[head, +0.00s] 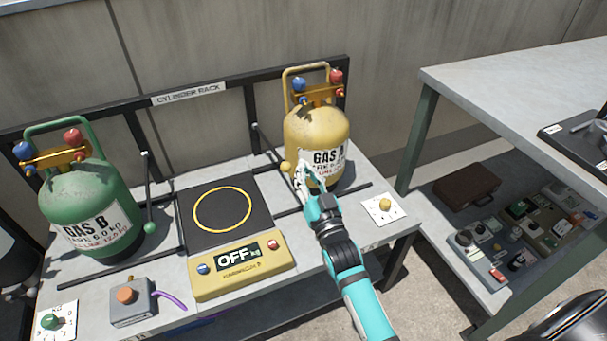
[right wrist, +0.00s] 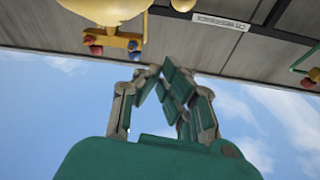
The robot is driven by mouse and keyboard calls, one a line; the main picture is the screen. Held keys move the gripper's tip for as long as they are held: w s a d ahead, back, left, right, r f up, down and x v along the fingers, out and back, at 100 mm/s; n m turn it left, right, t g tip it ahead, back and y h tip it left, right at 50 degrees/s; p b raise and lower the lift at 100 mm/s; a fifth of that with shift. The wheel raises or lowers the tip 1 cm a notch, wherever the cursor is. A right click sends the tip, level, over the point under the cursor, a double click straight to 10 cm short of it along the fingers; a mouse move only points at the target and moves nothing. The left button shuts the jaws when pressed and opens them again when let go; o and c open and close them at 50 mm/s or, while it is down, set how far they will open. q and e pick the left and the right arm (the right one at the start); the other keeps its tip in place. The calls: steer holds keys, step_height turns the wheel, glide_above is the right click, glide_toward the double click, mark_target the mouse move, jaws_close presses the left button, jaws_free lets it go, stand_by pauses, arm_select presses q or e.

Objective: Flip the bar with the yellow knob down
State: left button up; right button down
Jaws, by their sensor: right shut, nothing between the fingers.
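The bar with the yellow knob (head: 285,167) is a thin black rod running from near the rack's back frame toward the front, left of the yellow gas cylinder (head: 317,130). Its slope is hard to tell. A yellow ball, apparently this knob (right wrist: 183,4), shows at the top edge of the right wrist view. My right gripper (head: 303,170) is shut and empty, just right of the knob and in front of the yellow cylinder. I cannot tell whether it touches either; its fingers (right wrist: 163,70) meet with nothing between them.
A green cylinder (head: 90,205) stands at the left beside a bar with a green knob (head: 150,228). Between the cylinders are a black scale plate (head: 190,232) and a yellow display box (head: 240,275) reading OFF. A yellow dial (head: 385,204) sits right of my gripper.

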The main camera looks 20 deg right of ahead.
arm_select(q)
steer(key=shift+w+d+r+b, duration=0.2)
steer(key=shift+w+r+b, duration=0.45)
steer(key=shift+w+r, duration=1)
arm_select(e)
steer(key=w+f, duration=0.2)
steer(key=w, duration=0.5)
steer(key=shift+w+a, duration=0.2)
steer(key=shift+a, duration=0.05)
steer(key=shift+f, duration=0.2)
arm_select(q)
step_height(320, 180, up, 21)
steer(key=w+t+b, duration=0.1)
steer(key=w+b, duration=0.1)
steer(key=b, duration=0.5)
steer(key=shift+w+t+b, duration=0.15)
steer(key=shift+t+b, duration=0.15)
steer(key=shift+b, duration=0.1)
arm_select(e)
step_height(320, 180, down, 8)
steer(key=s+t, duration=0.1)
steer(key=shift+s, duration=0.3)
